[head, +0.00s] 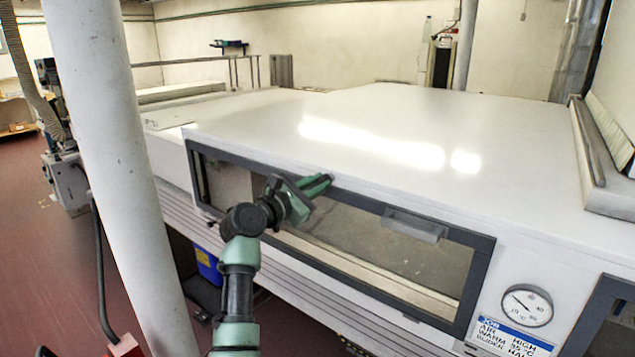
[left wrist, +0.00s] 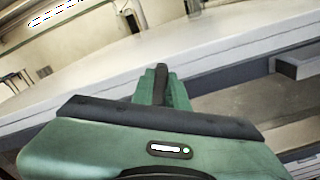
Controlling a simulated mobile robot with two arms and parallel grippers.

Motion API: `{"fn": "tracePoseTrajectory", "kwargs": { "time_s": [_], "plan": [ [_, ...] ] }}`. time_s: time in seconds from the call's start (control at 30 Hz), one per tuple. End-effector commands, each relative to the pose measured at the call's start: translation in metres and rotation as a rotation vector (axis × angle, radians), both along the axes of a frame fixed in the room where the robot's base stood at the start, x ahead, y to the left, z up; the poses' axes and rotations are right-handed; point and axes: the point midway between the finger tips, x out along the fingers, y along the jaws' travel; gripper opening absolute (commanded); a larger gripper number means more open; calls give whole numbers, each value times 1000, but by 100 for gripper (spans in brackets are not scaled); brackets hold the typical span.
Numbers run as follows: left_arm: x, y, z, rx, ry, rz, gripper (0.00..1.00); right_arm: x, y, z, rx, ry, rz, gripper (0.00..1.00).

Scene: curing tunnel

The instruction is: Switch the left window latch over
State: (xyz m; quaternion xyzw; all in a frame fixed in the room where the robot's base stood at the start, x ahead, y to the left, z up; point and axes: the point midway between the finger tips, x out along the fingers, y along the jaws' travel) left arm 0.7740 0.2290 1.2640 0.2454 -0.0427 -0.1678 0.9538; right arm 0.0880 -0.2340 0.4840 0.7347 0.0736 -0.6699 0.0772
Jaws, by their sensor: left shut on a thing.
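The long window (head: 360,243) in the front of the white tunnel has a dark grey frame and shows a pale interior through its pane. My left gripper (head: 320,184) is at the window's top frame bar, left of its middle. In the left wrist view its green fingers (left wrist: 161,88) are shut on a small dark piece (left wrist: 160,82), which I take to be the left latch. The fingers hide most of it, so I cannot tell which way it is turned. A grey metal piece (head: 415,224) sits on the top bar further right. My right gripper is not in view.
The tunnel's white top (head: 350,125) is broad and clear. A round dial (head: 527,306) and a blue-and-white label (head: 512,337) are right of the window. A thick white post (head: 110,150) stands at the left, and a blue bin (head: 207,266) sits below the tunnel.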

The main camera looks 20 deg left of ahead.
Motion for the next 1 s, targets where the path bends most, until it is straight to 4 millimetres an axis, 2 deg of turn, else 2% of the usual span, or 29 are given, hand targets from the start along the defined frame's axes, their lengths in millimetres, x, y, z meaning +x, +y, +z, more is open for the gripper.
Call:
{"fn": "tracePoseTrajectory", "kwargs": {
  "time_s": [0.7,1.0],
  "plan": [
    [-1,-2,-4,639,-231,-1,0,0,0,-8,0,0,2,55],
    [-1,-3,-5,858,-311,-2,0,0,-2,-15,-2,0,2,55]
  ]
}}
